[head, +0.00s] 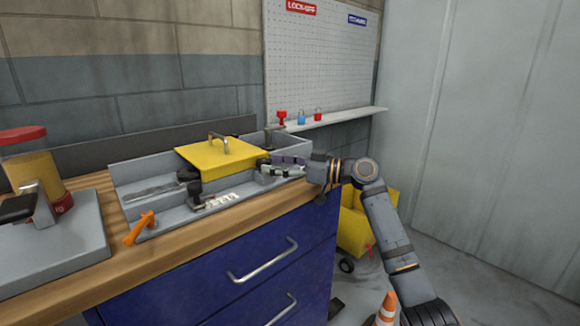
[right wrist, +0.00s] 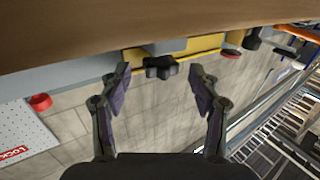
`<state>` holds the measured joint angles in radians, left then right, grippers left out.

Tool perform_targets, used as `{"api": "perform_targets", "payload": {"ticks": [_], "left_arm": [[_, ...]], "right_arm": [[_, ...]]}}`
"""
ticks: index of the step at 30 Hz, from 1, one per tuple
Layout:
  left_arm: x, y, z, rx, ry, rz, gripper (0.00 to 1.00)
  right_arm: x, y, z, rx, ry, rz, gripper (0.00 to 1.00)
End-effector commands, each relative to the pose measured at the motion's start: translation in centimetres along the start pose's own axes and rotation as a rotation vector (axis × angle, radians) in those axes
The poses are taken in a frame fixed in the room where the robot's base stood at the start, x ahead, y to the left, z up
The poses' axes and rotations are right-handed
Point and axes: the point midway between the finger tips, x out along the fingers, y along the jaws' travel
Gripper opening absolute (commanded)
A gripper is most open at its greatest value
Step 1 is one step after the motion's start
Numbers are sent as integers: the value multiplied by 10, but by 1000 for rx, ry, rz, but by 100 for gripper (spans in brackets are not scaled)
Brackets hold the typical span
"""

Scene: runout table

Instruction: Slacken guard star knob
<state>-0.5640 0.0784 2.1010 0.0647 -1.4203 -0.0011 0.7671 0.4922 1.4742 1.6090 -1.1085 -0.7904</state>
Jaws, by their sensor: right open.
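The yellow guard (head: 218,157), with a grey handle on top, sits over the grey metal trough on the bench. A black star knob (right wrist: 160,67) shows in the right wrist view, beside the yellow edge of the guard. In the head view a dark knob (head: 264,161) shows at the guard's right side, partly hidden by my gripper. My right gripper (head: 276,167) is open at that side. In the right wrist view its two fingers (right wrist: 160,78) stand apart to either side of the star knob, with gaps between. My left gripper is in neither view.
The grey trough (head: 165,220) has an orange handle (head: 139,229) and a black clamp-like part (head: 195,194) at its front. A red-topped yellow device (head: 36,175) stands at the left. A pegboard shelf (head: 345,119) holds padlocks. A yellow bin (head: 354,232) and traffic cone (head: 387,308) stand on the floor.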

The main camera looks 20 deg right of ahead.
Motion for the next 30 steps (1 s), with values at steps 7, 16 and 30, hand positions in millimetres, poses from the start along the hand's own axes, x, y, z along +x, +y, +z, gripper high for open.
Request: {"api": "perform_targets", "payload": {"ticks": [7,16,30], "left_arm": [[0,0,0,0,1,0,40],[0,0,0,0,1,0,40],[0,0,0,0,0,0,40]], "right_arm": [[-61,1,2,-2,-10,5,63],[-106,0,1,0,-4,0,63],[-108,-1,5,5,-9,-1,63]]}}
